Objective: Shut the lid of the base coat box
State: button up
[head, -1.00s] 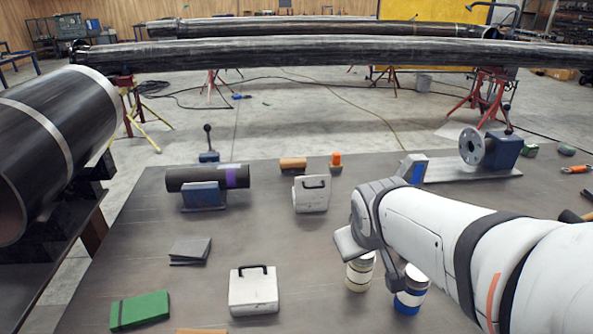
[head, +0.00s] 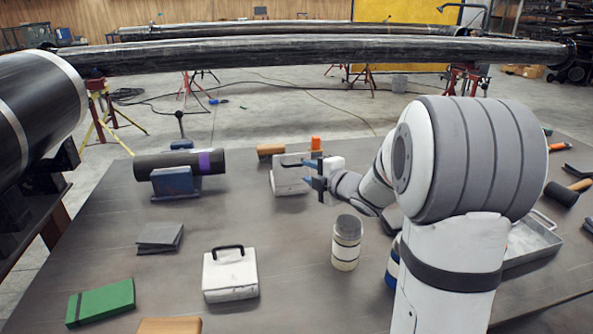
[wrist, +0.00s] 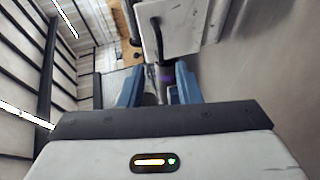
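Two white boxes with dark handles stand on the table. The far box (head: 288,184) is partly hidden behind my gripper; the near box (head: 230,278) stands at front centre-left, handle up, its lid looking shut. I see no label telling which is the base coat box. My gripper (head: 315,175) is beside the far box's right part, its blue fingers apart and empty. In the wrist view the fingers (wrist: 158,92) are spread, with a white box face (wrist: 180,28) and handle just beyond them. I cannot tell whether the far box's lid is fully down, or whether a finger touches it.
A dark pipe with a purple band (head: 180,165) lies on a blue block. A green box (head: 100,302) and grey pads (head: 160,237) lie left. The table's middle is clear.

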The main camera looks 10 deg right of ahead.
aim_at(295, 166)
jog(key=x, duration=0.6)
jog(key=shift+w+a+f, duration=0.1)
jog(key=shift+w+a, duration=0.05)
jog(key=shift+w, duration=0.2)
jog(key=shift+c, duration=0.5)
grip_shut()
